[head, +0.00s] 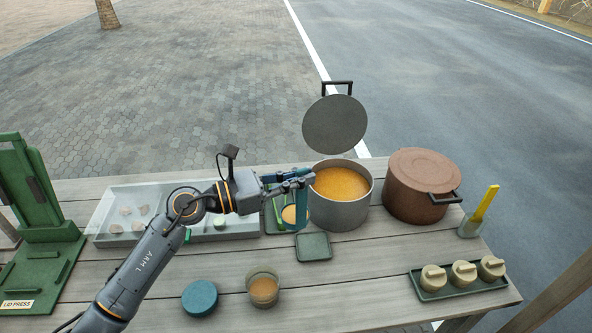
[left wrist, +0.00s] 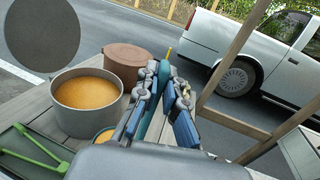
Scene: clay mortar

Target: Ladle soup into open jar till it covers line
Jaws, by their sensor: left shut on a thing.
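My left gripper (head: 306,182) is shut on a teal ladle (head: 301,212), just left of the open soup pot's rim. In the left wrist view the ladle's handle (left wrist: 151,108) stands between the fingers. A round orange patch (head: 290,214), apparently soup in the ladle's bowl, shows beside it, partly hidden. The metal pot (head: 338,213) holds orange soup (head: 341,184). The open glass jar (head: 263,287) stands near the table's front with some soup low inside; I cannot make out its line. A blue lid (head: 200,297) lies left of it. My right gripper is out of view.
The round pot lid (head: 335,124) is raised behind the pot. A closed brown pot (head: 421,186) stands right. A small green square mat (head: 314,247) lies before the pot. A tray of several small jars (head: 462,285) is front right; a green lid press (head: 40,230) is left.

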